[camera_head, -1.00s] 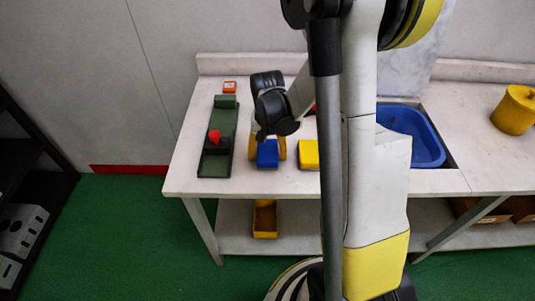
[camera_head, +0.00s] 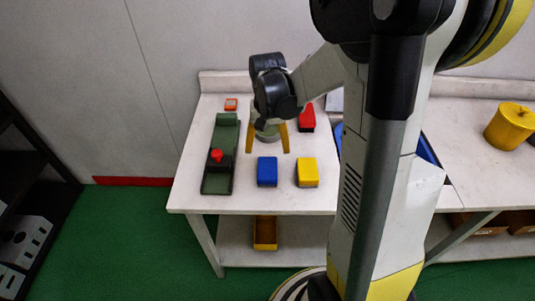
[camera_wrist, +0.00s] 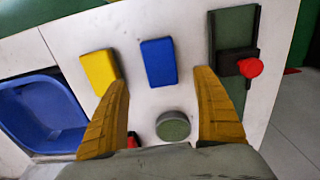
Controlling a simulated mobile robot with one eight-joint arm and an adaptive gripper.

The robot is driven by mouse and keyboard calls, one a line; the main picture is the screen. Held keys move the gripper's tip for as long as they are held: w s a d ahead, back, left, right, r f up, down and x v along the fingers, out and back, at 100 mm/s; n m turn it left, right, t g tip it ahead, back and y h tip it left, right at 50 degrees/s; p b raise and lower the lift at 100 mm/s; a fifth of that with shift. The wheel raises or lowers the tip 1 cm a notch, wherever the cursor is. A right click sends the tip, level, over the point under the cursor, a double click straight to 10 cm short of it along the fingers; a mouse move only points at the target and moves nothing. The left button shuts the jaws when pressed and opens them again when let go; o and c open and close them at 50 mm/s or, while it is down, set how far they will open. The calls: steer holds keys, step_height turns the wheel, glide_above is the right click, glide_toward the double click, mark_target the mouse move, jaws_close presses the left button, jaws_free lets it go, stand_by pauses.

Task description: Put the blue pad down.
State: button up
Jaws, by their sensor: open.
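The blue pad (camera_head: 267,171) lies flat on the white table, left of the yellow pad (camera_head: 307,172). The blue pad also shows in the wrist view (camera_wrist: 159,62), apart from my fingers. My gripper (camera_head: 268,150) is open and empty behind the blue pad, its two yellow fingers spread wide. In the wrist view my gripper (camera_wrist: 165,110) has a round grey-green disc (camera_wrist: 173,126) showing between its fingers. I cannot tell the fingers' exact height above the table.
A green fixture (camera_head: 222,150) with a red knob (camera_head: 216,155) stands to the left. A small orange-red box (camera_head: 231,104) and a red object (camera_head: 307,118) are further back. A blue basin (camera_wrist: 42,112) is set in the table. The front table strip is clear.

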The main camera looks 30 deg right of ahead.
steer(key=s+a+r+n+t, duration=0.6)
steer(key=s+a+r+t, duration=0.1)
steer(key=s+a+r, duration=0.4)
steer(key=shift+a+r+n, duration=0.4)
steer(key=shift+a+r, duration=0.35)
steer(key=shift+a, duration=0.45)
steer(key=shift+w, duration=0.1)
steer(key=shift+f+b, duration=0.55)
steer(key=shift+f, duration=0.05)
